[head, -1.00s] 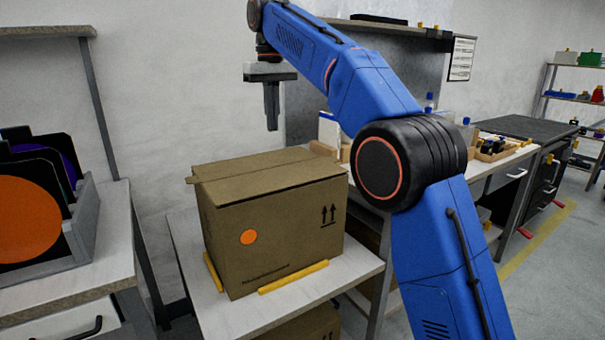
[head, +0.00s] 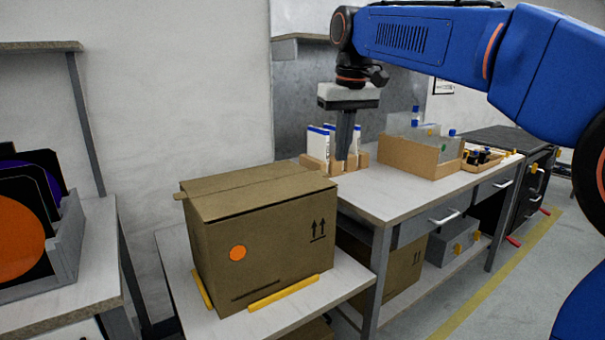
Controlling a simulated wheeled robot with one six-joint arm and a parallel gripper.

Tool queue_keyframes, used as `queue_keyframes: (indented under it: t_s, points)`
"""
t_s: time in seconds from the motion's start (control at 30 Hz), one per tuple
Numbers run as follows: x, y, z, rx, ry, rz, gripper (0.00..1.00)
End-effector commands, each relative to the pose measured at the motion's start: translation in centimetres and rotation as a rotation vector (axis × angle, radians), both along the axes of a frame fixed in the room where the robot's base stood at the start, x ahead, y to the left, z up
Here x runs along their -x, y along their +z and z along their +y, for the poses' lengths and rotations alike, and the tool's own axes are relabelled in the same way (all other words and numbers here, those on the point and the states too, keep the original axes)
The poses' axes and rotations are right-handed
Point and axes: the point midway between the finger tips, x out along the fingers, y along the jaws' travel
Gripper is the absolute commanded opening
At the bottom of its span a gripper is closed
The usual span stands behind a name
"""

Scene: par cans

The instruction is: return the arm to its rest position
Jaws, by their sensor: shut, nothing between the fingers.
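My arm (head: 430,42) is blue and reaches in from the right edge of the head view, its upper link nearly level across the top. My gripper (head: 343,157) points straight down, with its fingers together and nothing held. In the picture it is right of and above the cardboard box, in front of the workbench's white and blue cartons. The fingertips are apart from the box.
A closed cardboard box (head: 265,240) with an orange dot sits between yellow strips on a low table (head: 190,310). A rack (head: 70,240) of dark sheets and coloured discs stands left. The workbench (head: 400,190) holds an open carton (head: 420,157) with bottles. Floor (head: 470,300) shows at right.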

Motion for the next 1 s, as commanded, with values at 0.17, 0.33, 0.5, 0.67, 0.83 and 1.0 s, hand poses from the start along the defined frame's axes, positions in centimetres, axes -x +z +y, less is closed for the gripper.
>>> queue_keyframes:
  t_s: [0.17,0.33,0.5,0.67,0.83,1.0]
  points:
    - [4.1,-2.1,-4.5,-0.012,-0.056,-0.035,0.0]
    - [8.1,-4.8,-8.1,-0.022,-0.106,-0.069,0.0]
    - [12.3,-8.2,-11.3,-0.031,-0.157,-0.103,0.0]
    - [16.5,-12.0,-13.9,-0.037,-0.204,-0.136,0.0]
    - [21.0,-16.6,-16.2,-0.043,-0.255,-0.172,0.0]
    - [25.4,-21.7,-18.0,-0.046,-0.304,-0.208,0.0]
